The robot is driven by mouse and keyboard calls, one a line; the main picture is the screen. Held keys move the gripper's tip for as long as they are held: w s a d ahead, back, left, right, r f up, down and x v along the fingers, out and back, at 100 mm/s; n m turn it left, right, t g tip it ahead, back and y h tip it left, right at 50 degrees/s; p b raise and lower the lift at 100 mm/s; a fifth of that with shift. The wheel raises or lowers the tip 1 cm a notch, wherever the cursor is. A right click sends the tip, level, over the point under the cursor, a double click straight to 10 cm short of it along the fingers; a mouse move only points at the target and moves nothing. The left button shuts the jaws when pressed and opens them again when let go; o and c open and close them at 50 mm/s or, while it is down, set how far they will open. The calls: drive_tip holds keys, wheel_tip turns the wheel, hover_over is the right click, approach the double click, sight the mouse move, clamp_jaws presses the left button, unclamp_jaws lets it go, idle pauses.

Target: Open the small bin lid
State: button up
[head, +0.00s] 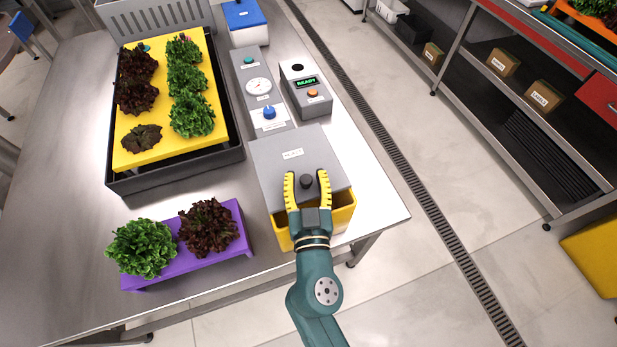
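The small bin (342,219) is yellow and stands at the near right corner of the steel table. Its grey lid (272,158) carries a white label and a dark round knob (306,181). The lid lies over most of the bin, and yellow bin wall shows along its near and right sides. I cannot tell whether the lid is raised. My gripper (306,178) has yellow ribbed fingers. They are spread apart on the left and right of the knob, with visible space between finger and knob.
A purple holder (188,262) with green and red lettuce is left of the bin. A black tray (177,175) with a yellow lettuce board is behind it. A grey dial panel (249,69), a box reading READY (305,99) and a blue-lidded container (249,36) stand beyond the bin.

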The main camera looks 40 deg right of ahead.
drive_tip(key=shift+o, duration=0.4)
drive_tip(key=v, duration=1.2)
